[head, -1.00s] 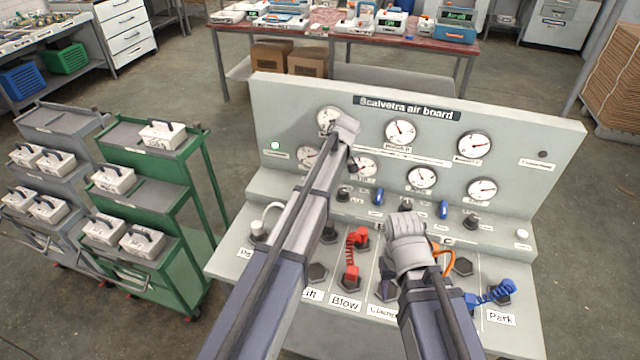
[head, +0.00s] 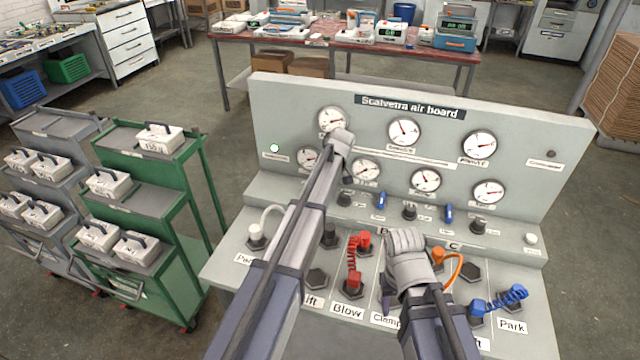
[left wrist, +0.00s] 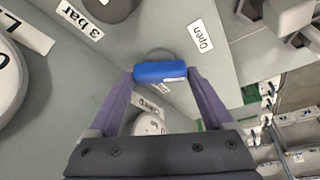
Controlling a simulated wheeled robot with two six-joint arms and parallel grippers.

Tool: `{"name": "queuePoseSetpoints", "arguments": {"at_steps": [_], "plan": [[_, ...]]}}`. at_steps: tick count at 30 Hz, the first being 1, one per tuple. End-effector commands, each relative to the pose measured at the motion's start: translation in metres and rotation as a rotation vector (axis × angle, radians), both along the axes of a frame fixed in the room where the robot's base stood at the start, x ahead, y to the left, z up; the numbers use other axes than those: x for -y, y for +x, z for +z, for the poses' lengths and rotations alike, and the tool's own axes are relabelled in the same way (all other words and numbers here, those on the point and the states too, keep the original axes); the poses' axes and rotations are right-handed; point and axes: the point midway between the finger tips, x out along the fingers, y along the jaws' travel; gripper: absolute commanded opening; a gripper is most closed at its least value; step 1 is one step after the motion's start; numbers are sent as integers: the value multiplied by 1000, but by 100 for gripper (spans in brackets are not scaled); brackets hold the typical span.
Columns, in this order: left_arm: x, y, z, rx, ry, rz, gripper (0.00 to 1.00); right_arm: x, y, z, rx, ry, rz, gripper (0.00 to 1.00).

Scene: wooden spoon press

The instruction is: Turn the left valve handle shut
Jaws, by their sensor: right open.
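In the left wrist view, a blue valve handle (left wrist: 160,72) lies crosswise between the two purple fingertips of my left gripper (left wrist: 162,75). The fingertips reach its two ends; I cannot tell whether they press on it. An "Open" label (left wrist: 201,36) is just beyond it to the right. In the head view, my left gripper (head: 341,150) is at the panel, below the upper left gauge; the left valve is hidden there behind my arm. Two other blue handles, the middle one (head: 381,200) and the right one (head: 449,213), stand uncovered. My right gripper (head: 406,242) is open above the console; its fingertips are mostly hidden.
The grey air board (head: 270,100) carries several gauges and dark knobs. A red hose (head: 353,262), an orange hose (head: 457,262) and a blue coiled hose (head: 500,300) are on the console's lower slope. A green cart (head: 190,235) with white boxes stands at left.

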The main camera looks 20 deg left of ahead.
Motion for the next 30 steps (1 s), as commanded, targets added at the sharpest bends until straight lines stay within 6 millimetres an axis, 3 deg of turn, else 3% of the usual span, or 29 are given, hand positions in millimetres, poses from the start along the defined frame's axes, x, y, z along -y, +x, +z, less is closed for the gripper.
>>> {"name": "queuePoseSetpoints", "arguments": {"at_steps": [1,12,22,30], "plan": [[0,0,0,0,0,0,68,0,0,0,0,0,0,50],[0,0,0,0,0,0,29,0,0,0,0,0,0,50],[0,-2,0,0,-1,-73,29,0,0,0,0,0,0,50],[-1,-4,0,0,-1,-285,29,0,0,0,0,0,0,50]]}}
